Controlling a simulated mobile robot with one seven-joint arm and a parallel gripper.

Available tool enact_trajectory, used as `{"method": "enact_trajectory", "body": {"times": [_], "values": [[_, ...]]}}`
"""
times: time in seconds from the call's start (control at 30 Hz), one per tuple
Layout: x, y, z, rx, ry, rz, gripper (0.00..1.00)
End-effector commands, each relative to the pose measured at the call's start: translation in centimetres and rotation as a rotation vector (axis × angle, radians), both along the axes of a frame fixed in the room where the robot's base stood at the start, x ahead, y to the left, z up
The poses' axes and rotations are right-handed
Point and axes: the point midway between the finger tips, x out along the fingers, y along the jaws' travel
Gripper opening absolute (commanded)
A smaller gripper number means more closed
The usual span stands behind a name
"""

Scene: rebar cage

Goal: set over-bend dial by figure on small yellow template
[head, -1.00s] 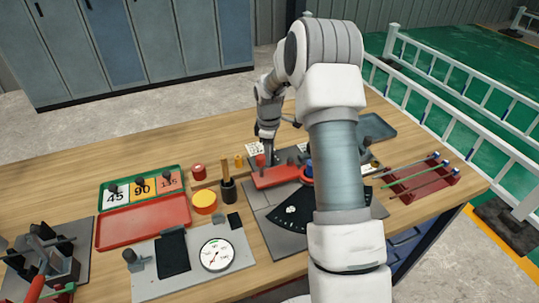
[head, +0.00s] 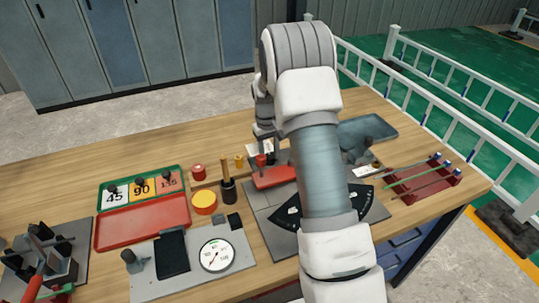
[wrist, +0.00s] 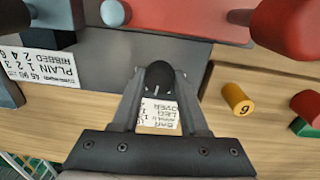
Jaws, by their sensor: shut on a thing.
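My gripper (wrist: 158,92) is shut on a dark round-topped knob (wrist: 158,76) with a short white mark. In the head view my gripper (head: 264,143) is low behind the red block (head: 272,177), partly hidden by my arm. A white printed card (wrist: 159,113) shows between the fingers, with words like "BAR", "LEG", "OVER". A small yellow cylinder (wrist: 238,98) lies to the right, its figure readable as 6 or 9; it also shows in the head view (head: 239,161). A card (wrist: 40,68) at left lists PLAIN and RIBBED figures.
A tray of numbered templates (head: 142,190), 45, 90 and 135, stands left beside an empty red tray (head: 143,222). Red bar rack (head: 425,182) stands right.

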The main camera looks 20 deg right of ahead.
Motion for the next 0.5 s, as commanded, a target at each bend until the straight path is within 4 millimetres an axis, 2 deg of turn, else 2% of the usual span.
{"method": "enact_trajectory", "body": {"times": [0.2,0.5], "values": [[0.06,0.01,0.08,-0.001,0.000,-0.167,0.00],[0.09,0.01,0.06,-0.001,-0.002,-0.312,0.00]]}}
